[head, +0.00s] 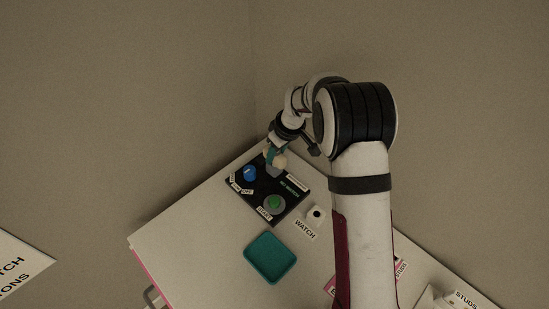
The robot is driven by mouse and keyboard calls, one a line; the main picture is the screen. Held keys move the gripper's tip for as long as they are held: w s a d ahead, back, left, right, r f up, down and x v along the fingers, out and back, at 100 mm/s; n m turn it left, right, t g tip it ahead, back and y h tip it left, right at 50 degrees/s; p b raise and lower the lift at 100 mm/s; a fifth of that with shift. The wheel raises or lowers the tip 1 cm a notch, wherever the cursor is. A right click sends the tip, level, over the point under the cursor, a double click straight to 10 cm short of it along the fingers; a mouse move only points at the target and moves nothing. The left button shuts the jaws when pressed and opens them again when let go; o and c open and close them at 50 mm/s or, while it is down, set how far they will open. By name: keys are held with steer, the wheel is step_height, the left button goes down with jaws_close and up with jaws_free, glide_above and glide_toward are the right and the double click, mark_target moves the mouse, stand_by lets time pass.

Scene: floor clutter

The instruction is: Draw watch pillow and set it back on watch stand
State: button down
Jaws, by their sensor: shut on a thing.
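My gripper (274,158) is small in the head view, at the far edge of a black panel (254,204). It is shut on a small cream thing (280,161), which looks like the watch pillow; my fingers partly hide it. A grey piece (273,172) shows just below it on the panel; I cannot tell whether they touch. A white block with a dark spot on top (316,212), which looks like the watch stand, is on the table beside a "WATCH" label (305,229), right of the panel.
The panel carries a blue knob (250,173) and a green button (274,203). A teal tray (270,258) lies in front of it on the white table (185,237). Walls meet behind the table. My arm hides part of the table.

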steer(key=shift+r, duration=1.95)
steer(key=shift+d, duration=0.1)
steer(key=s+d+r, duration=0.3)
steer(key=s+d, duration=0.7)
steer(key=s, duration=0.4)
steer(key=shift+s+d, duration=0.25)
steer(key=shift+d, duration=0.15)
steer(key=shift+f, duration=0.1)
steer(key=shift+f, duration=2.85)
steer(key=shift+f, duration=2.05)
